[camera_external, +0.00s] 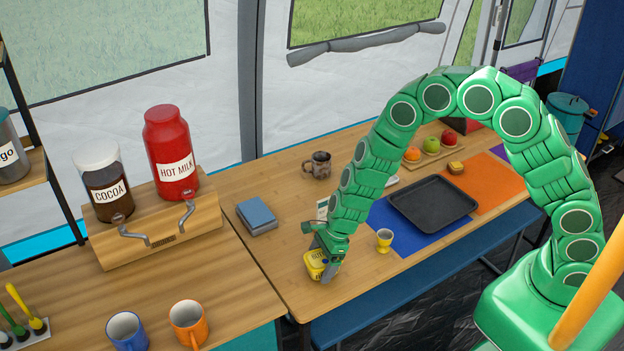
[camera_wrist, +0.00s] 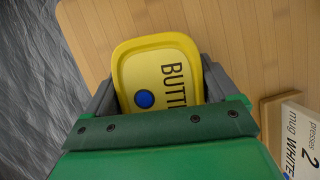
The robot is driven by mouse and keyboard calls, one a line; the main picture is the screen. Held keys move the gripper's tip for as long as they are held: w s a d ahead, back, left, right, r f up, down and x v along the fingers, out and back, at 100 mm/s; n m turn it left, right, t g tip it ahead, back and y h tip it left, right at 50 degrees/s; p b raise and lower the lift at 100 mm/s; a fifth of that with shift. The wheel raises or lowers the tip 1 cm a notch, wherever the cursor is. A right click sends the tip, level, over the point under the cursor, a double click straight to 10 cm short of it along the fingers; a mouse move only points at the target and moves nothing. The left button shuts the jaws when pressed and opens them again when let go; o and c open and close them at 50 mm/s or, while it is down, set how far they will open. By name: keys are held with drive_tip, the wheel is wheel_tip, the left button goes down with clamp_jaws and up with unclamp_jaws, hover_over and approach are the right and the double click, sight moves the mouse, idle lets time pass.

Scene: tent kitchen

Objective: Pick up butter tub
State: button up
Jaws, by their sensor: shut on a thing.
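The yellow butter tub (camera_external: 316,264) is at the front left of the wooden table (camera_external: 290,288). Its yellow lid with dark lettering and a blue dot shows in the wrist view (camera_wrist: 158,75). My gripper (camera_external: 327,262) reaches down over the tub. In the wrist view, the grey fingers of my gripper (camera_wrist: 160,92) lie on the tub's left and right sides, shut on it. The tub's lower part is hidden, and I cannot tell whether it touches the table.
A small sign (camera_wrist: 302,140) on a wooden base stands close to the right of my gripper. A yellow egg cup (camera_external: 384,239) and a black tray (camera_external: 432,202) are to the right. Blue books (camera_external: 257,216) lie left. The table's front edge is near the tub.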

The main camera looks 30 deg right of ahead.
drive_tip(key=shift+r, duration=0.8)
drive_tip(key=s+d+r, duration=0.1)
drive_tip(key=r, duration=0.1)
drive_tip(key=s+d+r, duration=0.1)
drive_tip(key=r, duration=0.1)
drive_tip(key=s+d+r, duration=0.1)
drive_tip(key=r, duration=0.1)
drive_tip(key=shift+s+r, duration=0.3)
drive_tip(key=shift+s, duration=0.1)
drive_tip(key=s+d+r, duration=0.4)
drive_tip(key=s+d, duration=0.2)
drive_tip(key=s, duration=0.1)
